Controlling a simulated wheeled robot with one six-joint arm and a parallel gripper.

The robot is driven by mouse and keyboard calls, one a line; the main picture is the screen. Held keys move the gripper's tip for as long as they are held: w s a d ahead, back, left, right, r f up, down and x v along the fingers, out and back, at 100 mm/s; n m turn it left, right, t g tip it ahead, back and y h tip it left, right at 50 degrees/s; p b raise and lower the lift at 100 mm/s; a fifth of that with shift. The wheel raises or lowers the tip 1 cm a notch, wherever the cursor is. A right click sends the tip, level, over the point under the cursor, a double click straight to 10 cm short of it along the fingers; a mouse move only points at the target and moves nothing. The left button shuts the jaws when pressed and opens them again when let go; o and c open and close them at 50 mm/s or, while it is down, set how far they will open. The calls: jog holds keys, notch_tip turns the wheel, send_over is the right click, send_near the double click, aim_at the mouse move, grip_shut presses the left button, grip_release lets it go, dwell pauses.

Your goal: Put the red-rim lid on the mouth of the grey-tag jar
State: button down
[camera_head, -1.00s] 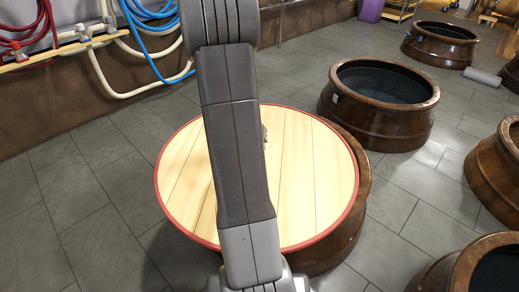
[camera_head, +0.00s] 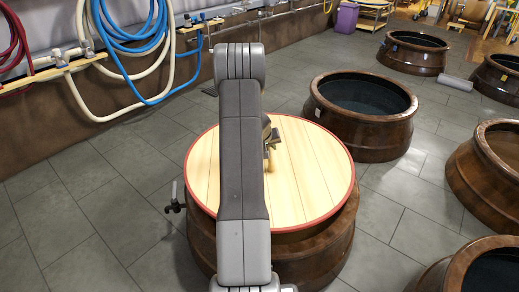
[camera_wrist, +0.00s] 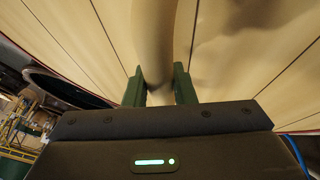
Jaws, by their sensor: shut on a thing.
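The red-rim lid (camera_head: 310,165) is a large round disc of pale planks with a red edge. My gripper (camera_wrist: 160,88) is shut on the lid's pale handle (camera_wrist: 153,40), with one green finger on each side. In the head view my arm hides part of the lid and most of the gripper. The lid lies over a brown jar (camera_head: 320,245) and covers its mouth; I cannot tell whether it touches the rim. No tag shows on this jar's visible side. The jar behind it (camera_head: 365,135) is open and has a small pale tag (camera_head: 317,113) on its side.
More open brown jars stand at the far right (camera_head: 412,62), right (camera_head: 490,185) and lower right (camera_head: 440,275). A dark fitting (camera_head: 174,205) sticks out left of the covered jar. Hoses (camera_head: 130,45) hang on the left wall. The grey tiled floor at left is clear.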

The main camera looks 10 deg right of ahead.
jog(key=shift+w+d+f, duration=0.1)
jog(key=shift+w+d, duration=0.45)
jog(key=shift+d, duration=0.15)
jog(key=shift+w+d+f, duration=0.1)
jog(key=shift+d+f, duration=0.05)
jog(key=shift+f, duration=0.05)
notch_tip(320, 180, down, 8)
jog(key=b, duration=0.5)
jog(key=shift+r+b, duration=0.25)
jog(key=shift+b, duration=0.05)
jog(key=shift+f+b, duration=0.85)
jog(key=shift+b, duration=0.2)
jog(key=shift+f+b, duration=0.2)
jog(key=shift+b, duration=0.25)
jog(key=c, duration=1.2)
grip_release()
jog(key=shift+o, duration=0.4)
jog(key=shift+f, duration=0.25)
jog(key=p+v, duration=0.3)
jog(key=v, duration=1.1)
